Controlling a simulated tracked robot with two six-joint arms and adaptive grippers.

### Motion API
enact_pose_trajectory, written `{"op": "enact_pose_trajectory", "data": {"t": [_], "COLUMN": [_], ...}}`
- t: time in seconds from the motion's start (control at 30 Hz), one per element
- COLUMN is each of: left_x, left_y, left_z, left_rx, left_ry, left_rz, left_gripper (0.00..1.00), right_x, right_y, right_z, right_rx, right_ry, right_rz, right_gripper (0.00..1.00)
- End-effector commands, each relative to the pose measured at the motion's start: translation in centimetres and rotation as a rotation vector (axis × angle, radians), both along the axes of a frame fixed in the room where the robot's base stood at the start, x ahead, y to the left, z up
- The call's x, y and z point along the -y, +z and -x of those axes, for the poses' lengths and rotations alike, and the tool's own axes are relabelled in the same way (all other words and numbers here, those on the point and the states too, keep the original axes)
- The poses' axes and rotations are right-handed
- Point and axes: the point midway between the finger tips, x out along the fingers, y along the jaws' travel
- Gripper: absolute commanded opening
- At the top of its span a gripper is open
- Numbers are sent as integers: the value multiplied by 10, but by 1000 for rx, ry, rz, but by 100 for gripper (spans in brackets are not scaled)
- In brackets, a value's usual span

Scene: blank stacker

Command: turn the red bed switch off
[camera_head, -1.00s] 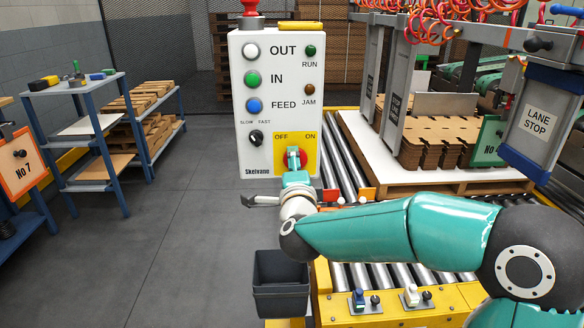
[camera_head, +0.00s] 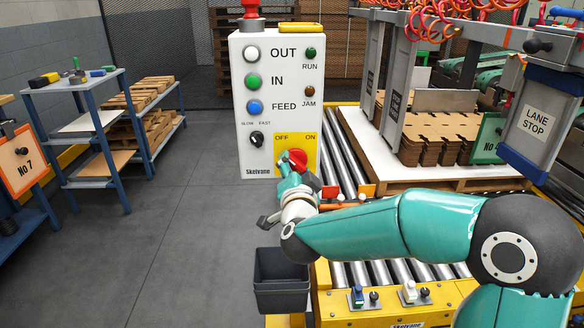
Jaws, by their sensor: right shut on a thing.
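The red bed switch (camera_head: 299,158) is a round red knob on a yellow plate (camera_head: 310,147) marked OFF at left and ON at right, low on the white control box (camera_head: 243,140). My right gripper (camera_head: 286,161) is shut on the switch, with its teal finger leaning up and to the left, toward the OFF side. The finger hides the left part of the knob, so the exact handle angle is hard to tell. My left gripper is not in view.
Above the switch are a black SLOW/FAST knob (camera_head: 257,138) and white, green and blue buttons. A dark bin (camera_head: 281,290) hangs below my right wrist. A roller conveyor with stacked cardboard blanks (camera_head: 437,135) stands at right.

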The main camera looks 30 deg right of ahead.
Motion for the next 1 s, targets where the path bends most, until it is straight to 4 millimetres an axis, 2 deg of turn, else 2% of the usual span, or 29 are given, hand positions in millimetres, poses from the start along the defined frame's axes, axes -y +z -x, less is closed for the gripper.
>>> {"op": "enact_pose_trajectory", "data": {"t": [0.47,0.5,0.6,1.0], "left_x": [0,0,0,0], "left_y": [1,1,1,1], "left_z": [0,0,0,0], "left_rx": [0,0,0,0], "left_ry": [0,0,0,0], "left_rz": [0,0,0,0], "left_gripper": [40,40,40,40], "right_x": [-1,-1,-1,-2], "right_y": [0,0,0,1], "right_z": [-1,-1,-1,2], "right_rx": [-7,-7,-7,-6], "right_ry": [4,4,4,1], "right_rz": [14,14,13,12], "right_gripper": [23,65,82,83]}}
